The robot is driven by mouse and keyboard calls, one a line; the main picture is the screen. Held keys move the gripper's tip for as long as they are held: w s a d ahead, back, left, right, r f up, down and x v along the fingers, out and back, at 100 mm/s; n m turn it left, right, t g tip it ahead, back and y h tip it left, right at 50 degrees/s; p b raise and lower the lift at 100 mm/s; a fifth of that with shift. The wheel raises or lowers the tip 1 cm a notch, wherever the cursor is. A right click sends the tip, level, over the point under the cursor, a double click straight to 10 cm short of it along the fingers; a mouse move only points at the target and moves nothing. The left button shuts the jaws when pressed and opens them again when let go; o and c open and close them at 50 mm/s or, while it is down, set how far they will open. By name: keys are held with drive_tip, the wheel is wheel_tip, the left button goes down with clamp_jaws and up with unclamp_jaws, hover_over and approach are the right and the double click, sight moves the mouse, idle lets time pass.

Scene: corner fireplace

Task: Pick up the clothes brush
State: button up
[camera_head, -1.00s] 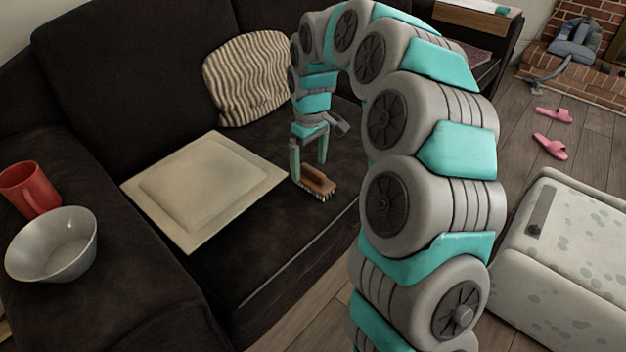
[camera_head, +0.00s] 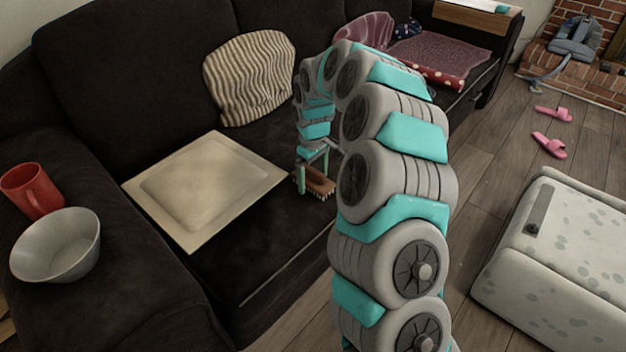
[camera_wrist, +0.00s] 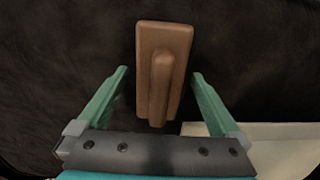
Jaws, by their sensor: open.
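The clothes brush (camera_head: 318,183) lies on the dark sofa seat, bristles down, just right of the cream square tray. In the wrist view the brush (camera_wrist: 164,65) shows its brown wooden back with a raised grip along the middle. My gripper (camera_head: 314,190) is at the brush, its fingers pointing down. In the wrist view my gripper (camera_wrist: 160,72) is open, with one green finger on each side of the brush's near end and gaps on both sides. How far the fingertips are above the seat cannot be told.
The cream square tray (camera_head: 150,187) lies close to the left of my gripper. A striped cushion (camera_head: 248,78) leans on the sofa back (camera_head: 130,60). A pale spotted ottoman (camera_head: 570,260) stands at right.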

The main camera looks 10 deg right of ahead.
drive_tip(key=shift+f, duration=0.4)
clamp_jaws()
idle(0.5)
drive_tip(key=shift+r, duration=0.1)
drive_tip(key=shift+r+b, duration=0.3)
drive_tip(key=shift+r, duration=1.4)
drive_tip(key=s+r+b, duration=0.1)
drive_tip(key=s, duration=1.5)
drive_tip(key=shift+r+b, duration=0.25)
drive_tip(key=shift+b, duration=0.05)
